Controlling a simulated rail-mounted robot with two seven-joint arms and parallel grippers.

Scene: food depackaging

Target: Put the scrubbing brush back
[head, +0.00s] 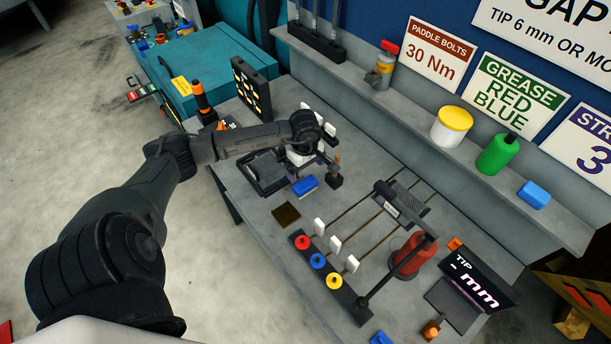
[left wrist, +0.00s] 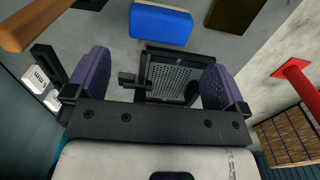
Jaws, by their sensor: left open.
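A blue block with a pale underside (head: 305,186), which looks like the scrubbing brush, lies on the bench. It also shows at the top of the left wrist view (left wrist: 160,22), beyond my fingertips and not between them. My left gripper (head: 304,160) is open, its purple fingers (left wrist: 155,85) spread over a black frame with a perforated plate (left wrist: 168,82). The same black frame (head: 264,172) shows beside the gripper in the head view. I see nothing held between the fingers. My right gripper is not in view.
A brown-handled tool on a black base (head: 335,172) stands close right of my left gripper. A dark brown square (head: 287,214) lies in front of the blue block. Rods with white blocks (head: 335,244) and coloured knobs (head: 318,261) occupy the bench's front.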

